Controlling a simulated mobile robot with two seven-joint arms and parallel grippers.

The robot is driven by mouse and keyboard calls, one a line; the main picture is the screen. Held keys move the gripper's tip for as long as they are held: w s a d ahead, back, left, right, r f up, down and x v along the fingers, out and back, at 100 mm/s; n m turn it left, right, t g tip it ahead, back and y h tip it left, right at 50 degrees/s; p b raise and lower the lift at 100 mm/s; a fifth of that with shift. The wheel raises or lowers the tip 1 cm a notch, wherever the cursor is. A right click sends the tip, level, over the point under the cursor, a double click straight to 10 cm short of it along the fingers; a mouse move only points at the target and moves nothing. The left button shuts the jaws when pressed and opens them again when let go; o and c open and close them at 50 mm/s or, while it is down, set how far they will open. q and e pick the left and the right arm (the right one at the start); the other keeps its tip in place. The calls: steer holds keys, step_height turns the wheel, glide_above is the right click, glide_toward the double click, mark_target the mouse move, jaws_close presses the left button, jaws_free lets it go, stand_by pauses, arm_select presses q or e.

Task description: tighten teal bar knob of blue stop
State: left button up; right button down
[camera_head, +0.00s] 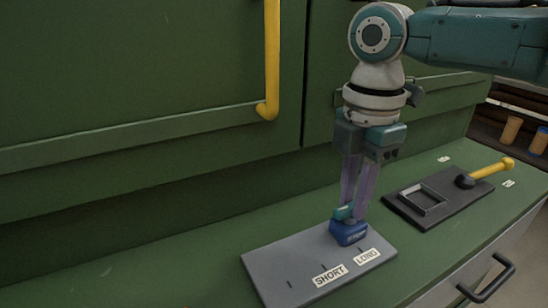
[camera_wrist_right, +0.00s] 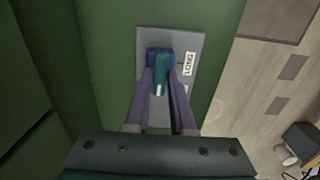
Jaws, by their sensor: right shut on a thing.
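The blue stop (camera_head: 348,234) stands on the grey plate (camera_head: 280,262), beside the LONG label (camera_head: 366,256). The teal bar knob (camera_head: 343,212) sits on top of the stop. My right gripper (camera_head: 350,210) points straight down with its purple fingers shut on the teal knob. In the right wrist view the teal knob (camera_wrist_right: 161,70) lies between the two fingertips, with the blue stop (camera_wrist_right: 152,56) behind it. The fingers hide part of the knob and stop. My left gripper is not in view.
The SHORT label (camera_head: 330,275) is on the same plate. To the right, a dark base (camera_head: 440,212) carries a square frame and a lever with a yellow handle (camera_head: 492,169). A green cabinet with a yellow handle (camera_head: 271,60) rises behind. The green counter left of the plate is clear.

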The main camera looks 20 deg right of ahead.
steer(key=m+p, duration=0.2)
steer(key=p, duration=0.1)
steer(key=m+p, duration=0.1)
steer(key=m, duration=0.1)
steer(key=shift+r, duration=0.25)
steer(key=m+p, duration=0.2)
steer(key=shift+a+m, duration=0.1)
steer(key=shift+m, duration=0.2)
steer(key=m+p, duration=0.2)
steer(key=m, duration=0.1)
steer(key=shift+f+m, duration=0.1)
steer(key=shift+m, duration=0.3)
steer(key=m+p, duration=0.1)
steer(key=m, duration=0.3)
steer(key=shift+f+m+p, duration=0.1)
steer(key=shift+m+p, duration=0.3)
steer(key=shift+m, duration=1)
steer(key=c, duration=0.8)
jaws_free()
steer(key=shift+o, duration=0.2)
